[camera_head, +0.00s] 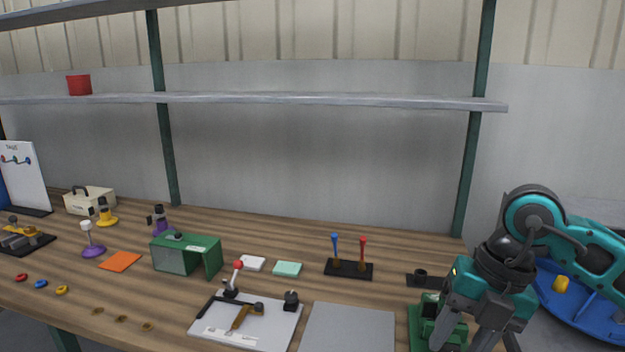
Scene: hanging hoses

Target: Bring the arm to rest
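My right arm (580,247), teal and black, comes in from the right edge and bends down over the front right of the wooden workbench. Its gripper (464,342) points downward, with its grey fingers spread apart and nothing seen between them. The fingertips are at or past the bottom edge of the picture. A green device (423,325) stands beside and behind the fingers, partly hidden by them; I cannot tell whether they touch it. My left gripper is not in view.
Near the arm are a grey plate (350,330), a black stand (349,269) with blue and red levers, and a blue round container (585,310) at the right. A green cover (203,256) and a white board (205,325) with a red-knobbed lever stand farther left. A shelf (300,99) runs above.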

